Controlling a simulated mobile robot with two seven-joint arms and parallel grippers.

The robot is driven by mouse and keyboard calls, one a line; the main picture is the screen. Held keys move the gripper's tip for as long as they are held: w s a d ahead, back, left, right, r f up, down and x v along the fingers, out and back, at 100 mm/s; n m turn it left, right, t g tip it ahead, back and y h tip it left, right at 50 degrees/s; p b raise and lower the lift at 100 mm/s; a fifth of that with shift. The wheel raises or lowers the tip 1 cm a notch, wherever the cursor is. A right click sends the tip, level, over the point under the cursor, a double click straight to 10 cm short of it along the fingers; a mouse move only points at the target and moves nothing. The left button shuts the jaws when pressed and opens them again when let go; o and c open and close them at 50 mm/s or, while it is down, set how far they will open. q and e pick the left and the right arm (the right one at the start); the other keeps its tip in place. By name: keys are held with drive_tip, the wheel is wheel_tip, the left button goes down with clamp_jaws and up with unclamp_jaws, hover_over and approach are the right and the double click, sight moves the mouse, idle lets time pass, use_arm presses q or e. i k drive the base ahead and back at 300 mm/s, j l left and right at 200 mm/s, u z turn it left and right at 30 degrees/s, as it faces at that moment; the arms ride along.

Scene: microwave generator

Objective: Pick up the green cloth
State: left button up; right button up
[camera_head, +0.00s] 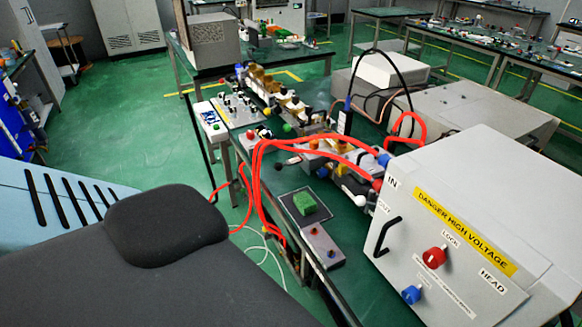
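The green cloth (304,203) is a small bright green block-like piece. It lies on a dark square pad (303,207) on the table, just left of the big grey cabinet. Orange-red cables pass to its left. Neither of my grippers is in view.
A grey box (470,215) with a high-voltage label, a black handle and red and blue knobs stands close on the right. A small grey switch box (322,244) is in front of the pad. Orange-red cables (258,170) arch over the table edge. Parts and instruments (270,95) crowd the table behind.

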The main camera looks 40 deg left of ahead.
sight(307, 205)
drive_tip(key=j, duration=0.65)
drive_tip(key=k+j, duration=0.15)
drive_tip(key=j, duration=1.1)
drive_tip(key=k, duration=0.05)
